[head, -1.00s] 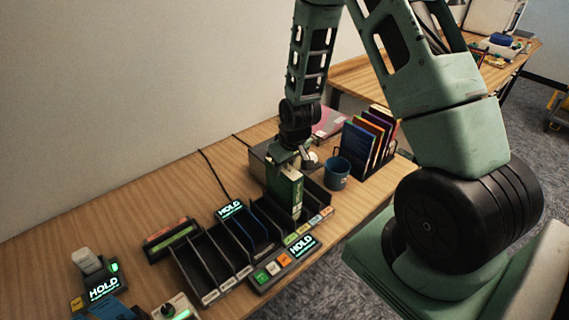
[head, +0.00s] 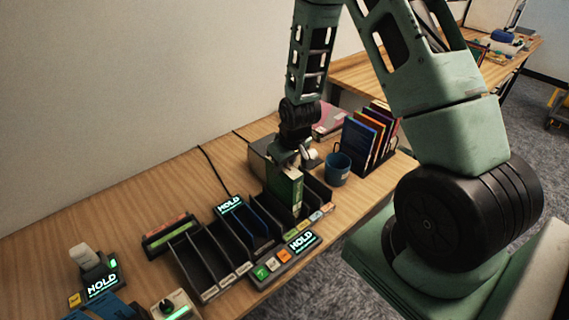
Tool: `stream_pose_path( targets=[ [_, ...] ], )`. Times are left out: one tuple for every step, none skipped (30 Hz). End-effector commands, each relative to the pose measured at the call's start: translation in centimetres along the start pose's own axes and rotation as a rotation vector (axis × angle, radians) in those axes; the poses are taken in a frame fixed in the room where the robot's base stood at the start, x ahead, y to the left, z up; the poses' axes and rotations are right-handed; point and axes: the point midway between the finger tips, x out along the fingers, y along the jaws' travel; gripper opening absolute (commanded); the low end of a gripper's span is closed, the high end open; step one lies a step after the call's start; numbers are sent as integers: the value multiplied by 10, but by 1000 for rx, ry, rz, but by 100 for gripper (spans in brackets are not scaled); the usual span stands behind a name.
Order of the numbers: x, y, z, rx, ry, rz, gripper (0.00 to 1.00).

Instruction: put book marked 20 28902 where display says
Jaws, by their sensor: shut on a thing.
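My gripper (head: 289,160) is shut on the top of a green book (head: 286,187), which stands upright in a slot at the right part of a black slotted sorter (head: 205,262). The mark on the book is too small to read. Coloured labels run along the sorter's front edge. Several small displays read HOLD: one behind the sorter (head: 230,205), one in front of it (head: 301,241), and one at the far left (head: 103,284).
A blue mug (head: 338,168) stands right of the sorter, in front of a rack of coloured books (head: 370,140). A grey box (head: 262,157) sits behind the green book. A knob box (head: 172,307) stands at the front left. Bare wood table lies at the back left.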

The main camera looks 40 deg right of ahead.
Motion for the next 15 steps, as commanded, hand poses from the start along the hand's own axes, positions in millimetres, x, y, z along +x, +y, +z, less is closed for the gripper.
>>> stream_pose_path(
  targets=[
    [2, 0, 0, 0, 1, 0, 0],
    [2, 0, 0, 0, 1, 0, 0],
    [3, 0, 0, 0, 1, 0, 0],
    [3, 0, 0, 0, 1, 0, 0],
    [4, 0, 0, 0, 1, 0, 0],
    [4, 0, 1, 0, 1, 0, 0],
    [4, 0, 0, 0, 2, 0, 40],
    [4, 0, 0, 0, 2, 0, 48],
    [4, 0, 0, 0, 1, 0, 59],
    [4, 0, 0, 0, 1, 0, 60],
    [4, 0, 0, 0, 1, 0, 60],
    [4, 0, 1, 0, 1, 0, 60],
    [4, 0, 1, 0, 1, 0, 60],
    [4, 0, 1, 0, 1, 0, 60],
    [4, 0, 1, 0, 1, 0, 60]
  ],
)
